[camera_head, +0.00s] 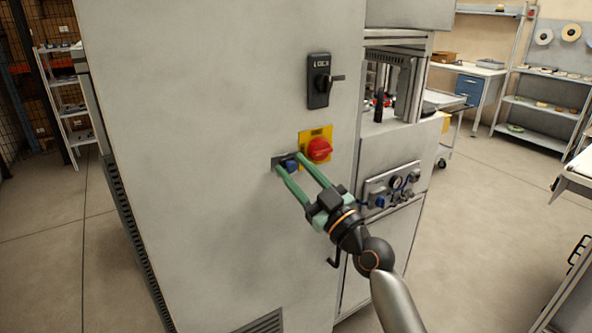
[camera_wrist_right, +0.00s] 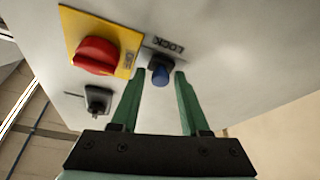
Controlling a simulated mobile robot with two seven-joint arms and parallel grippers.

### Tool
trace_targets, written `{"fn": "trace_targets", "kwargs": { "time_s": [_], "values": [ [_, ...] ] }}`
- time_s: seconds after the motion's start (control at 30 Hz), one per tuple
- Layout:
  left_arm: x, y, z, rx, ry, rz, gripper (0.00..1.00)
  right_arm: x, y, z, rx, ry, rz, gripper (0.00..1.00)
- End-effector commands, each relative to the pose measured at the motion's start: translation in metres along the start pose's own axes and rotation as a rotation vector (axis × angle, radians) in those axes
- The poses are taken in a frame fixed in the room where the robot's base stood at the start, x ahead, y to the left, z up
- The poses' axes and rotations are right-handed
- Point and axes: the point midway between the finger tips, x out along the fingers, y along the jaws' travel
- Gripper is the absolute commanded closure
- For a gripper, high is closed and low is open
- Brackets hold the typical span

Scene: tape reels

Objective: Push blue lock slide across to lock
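The blue lock slide (camera_head: 291,166) is a small blue knob on a grey plate on the cabinet front, below and left of the red rotary switch. It also shows in the right wrist view (camera_wrist_right: 160,72), with the word LOCK on the plate (camera_wrist_right: 168,45) beside it. My right gripper (camera_head: 288,163) is open, with its green fingers on either side of the blue knob. In the right wrist view a gap shows between each finger and the knob; whether a fingertip touches the plate is unclear. My left gripper is not in view.
A red rotary switch (camera_head: 319,150) on a yellow plate sits close to the right finger. A black LOCK handle (camera_head: 319,82) is higher up. The cabinet front (camera_head: 200,130) to the left is bare.

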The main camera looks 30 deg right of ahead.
Motion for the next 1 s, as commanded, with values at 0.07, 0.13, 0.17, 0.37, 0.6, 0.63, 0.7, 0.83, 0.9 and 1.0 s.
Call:
{"fn": "trace_targets", "kwargs": {
  "time_s": [0.07,0.13,0.17,0.37,0.6,0.63,0.7,0.83,0.9,1.0],
  "values": [
    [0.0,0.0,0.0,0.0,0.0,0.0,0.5,-0.0001,-0.0004,0.0,0.0,0.0,-0.001,0.66],
    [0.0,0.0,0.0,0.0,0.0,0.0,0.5,-0.0002,-0.0005,0.0,0.0,0.0,-0.002,0.74],
    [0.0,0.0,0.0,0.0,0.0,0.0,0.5,-0.0002,-0.0005,0.0,0.0,0.0,-0.002,0.78],
    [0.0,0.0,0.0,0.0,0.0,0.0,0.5,-0.0002,-0.0006,0.0001,0.0,-0.001,-0.002,1.0],
    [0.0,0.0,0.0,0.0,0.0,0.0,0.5,-0.0002,-0.0007,0.0001,0.0,-0.001,-0.002,1.0],
    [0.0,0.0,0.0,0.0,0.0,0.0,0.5,-0.0002,-0.0008,0.0001,0.0,-0.001,-0.003,1.0],
    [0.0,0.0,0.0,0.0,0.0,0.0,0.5,-0.0002,-0.0008,0.0001,0.0,-0.001,-0.003,1.0],
    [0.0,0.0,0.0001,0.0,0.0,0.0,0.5,-0.0002,-0.0008,0.0001,0.0,-0.001,-0.003,1.0],
    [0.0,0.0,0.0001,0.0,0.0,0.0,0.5,-0.0002,-0.0008,0.0001,0.0,-0.001,-0.003,1.0],
    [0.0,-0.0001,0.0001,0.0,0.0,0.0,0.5,-0.0002,-0.0009,0.0001,-0.001,-0.001,-0.003,1.0]
  ]
}}
